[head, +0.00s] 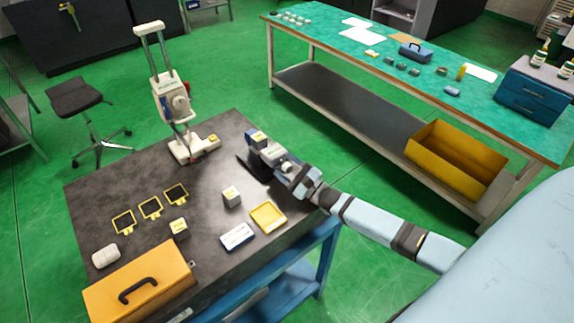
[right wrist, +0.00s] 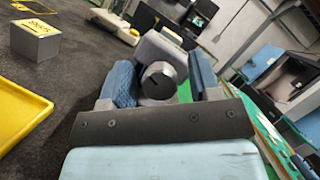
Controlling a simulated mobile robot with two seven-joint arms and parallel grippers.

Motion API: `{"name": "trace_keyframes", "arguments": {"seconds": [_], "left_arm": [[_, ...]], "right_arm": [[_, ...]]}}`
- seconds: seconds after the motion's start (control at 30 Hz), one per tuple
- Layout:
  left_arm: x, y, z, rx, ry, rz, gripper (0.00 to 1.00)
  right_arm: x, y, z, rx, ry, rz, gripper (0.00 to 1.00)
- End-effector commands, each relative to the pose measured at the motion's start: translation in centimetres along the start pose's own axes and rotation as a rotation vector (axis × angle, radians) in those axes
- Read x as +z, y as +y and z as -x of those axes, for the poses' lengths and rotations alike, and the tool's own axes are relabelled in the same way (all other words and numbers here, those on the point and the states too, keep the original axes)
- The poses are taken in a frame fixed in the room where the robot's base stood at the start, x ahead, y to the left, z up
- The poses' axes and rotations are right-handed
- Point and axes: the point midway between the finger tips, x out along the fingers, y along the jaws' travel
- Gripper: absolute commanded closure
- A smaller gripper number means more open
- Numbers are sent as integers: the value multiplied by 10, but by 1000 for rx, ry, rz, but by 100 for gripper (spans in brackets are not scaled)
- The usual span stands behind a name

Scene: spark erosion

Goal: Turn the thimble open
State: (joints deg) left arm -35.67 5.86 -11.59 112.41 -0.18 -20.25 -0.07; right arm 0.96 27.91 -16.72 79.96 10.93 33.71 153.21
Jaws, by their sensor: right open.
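A grey cylindrical thimble (right wrist: 158,82) with a dark slotted end face shows in the right wrist view, in front of a rounded grey body (right wrist: 163,48). My right gripper (right wrist: 161,78) is open, with one blue-padded finger on each side of the thimble. The thimble appears nearer the left finger; a gap shows at the right finger, and I cannot tell whether the left one touches. In the head view my right gripper (head: 283,163) is at the right edge of the dark table, by a small device (head: 257,141). My left gripper is not in view.
The dark table (head: 115,188) also holds a white upright stand (head: 170,100), a small block (head: 231,196), a yellow tray (head: 268,216), a blue-and-white case (head: 237,236) and an orange toolbox (head: 140,285). A green-topped bench (head: 430,85) stands behind.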

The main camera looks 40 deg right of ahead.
Motion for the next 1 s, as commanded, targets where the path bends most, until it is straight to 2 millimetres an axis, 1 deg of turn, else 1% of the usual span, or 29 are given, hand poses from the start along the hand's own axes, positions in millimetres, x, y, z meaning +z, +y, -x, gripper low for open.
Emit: {"name": "trace_keyframes", "arguments": {"seconds": [0.23, 0.27, 0.3, 0.37, 0.4, 0.47, 0.77, 1.0], "left_arm": [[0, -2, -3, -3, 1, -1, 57], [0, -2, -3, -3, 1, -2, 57], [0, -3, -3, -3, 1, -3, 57], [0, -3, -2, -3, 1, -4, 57], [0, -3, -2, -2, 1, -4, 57], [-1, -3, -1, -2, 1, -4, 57], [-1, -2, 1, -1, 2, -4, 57], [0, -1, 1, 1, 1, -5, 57]], "right_arm": [[0, 0, -1, 0, 0, 0, 43], [0, 0, -1, 0, 0, 0, 45], [0, 0, -1, 0, 0, 0, 54], [0, 0, -1, 0, 0, 0, 68], [0, 0, -1, 0, 0, 0, 77], [0, 0, -1, 0, 0, 0, 91], [0, 0, -1, 10, -1, 24, 92], [0, -1, -1, 56, -1, 132, 92]]}}
